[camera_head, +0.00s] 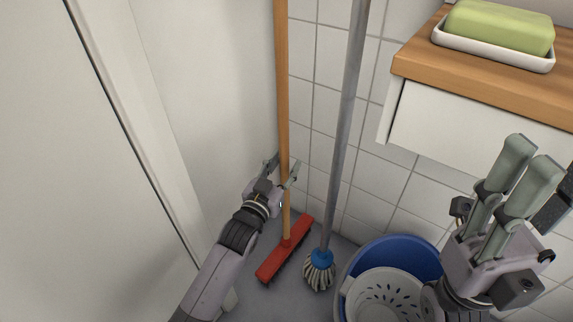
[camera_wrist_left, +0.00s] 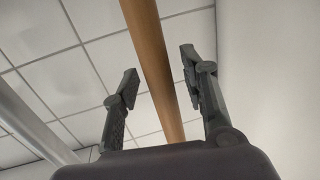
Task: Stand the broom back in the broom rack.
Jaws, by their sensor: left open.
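The broom has a red head (camera_head: 287,250) on the floor and a long wooden handle (camera_head: 282,75) that rises past the top of the head view. It stands near the corner, close to the tiled wall. My left gripper (camera_head: 281,172) is open at the lower part of the handle. In the left wrist view the handle (camera_wrist_left: 150,50) passes between the open fingers (camera_wrist_left: 159,88), with gaps showing at both sides. My right gripper (camera_head: 525,168) is raised at the right, apart from the broom; its finger gap is unclear. I see no broom rack.
A mop with a grey handle (camera_head: 345,120) and blue-topped head (camera_head: 320,262) stands right of the broom. A blue tub (camera_head: 420,249) holds a white perforated basket (camera_head: 375,278). A wooden counter (camera_head: 415,65) with green soap (camera_head: 500,25) juts out at upper right.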

